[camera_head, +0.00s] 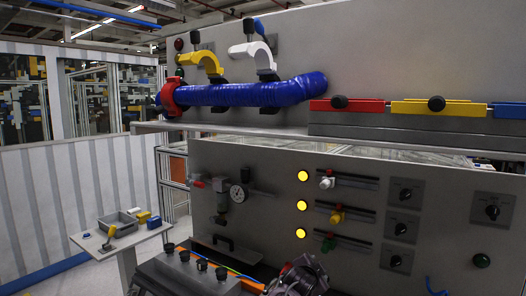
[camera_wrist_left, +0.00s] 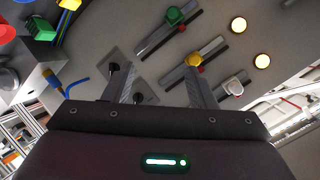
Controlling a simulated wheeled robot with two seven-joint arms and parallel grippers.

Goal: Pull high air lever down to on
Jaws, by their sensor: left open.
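No label is readable, so I cannot be sure which part is the high air lever. A small red-tipped lever (camera_head: 198,184) sticks out to the left beside a round gauge (camera_head: 237,193) on the grey panel. Three slide handles, white (camera_head: 327,182), yellow (camera_head: 337,216) and green (camera_head: 328,244), sit on slotted rails right of the gauge. They also show in the left wrist view. My left gripper (camera_wrist_left: 160,86) is open and empty, with dark knobs visible between its fingers. A dark arm part of mine shows at the head view's bottom edge. My right gripper is not clearly seen.
A blue pipe (camera_head: 240,94) with yellow and white clamps lies on the shelf above. Lit yellow lamps (camera_head: 302,176) line the sliders. A small side table (camera_head: 84,239) with a grey bin stands left. Black-knobbed equipment (camera_head: 186,276) stands low in front of the panel.

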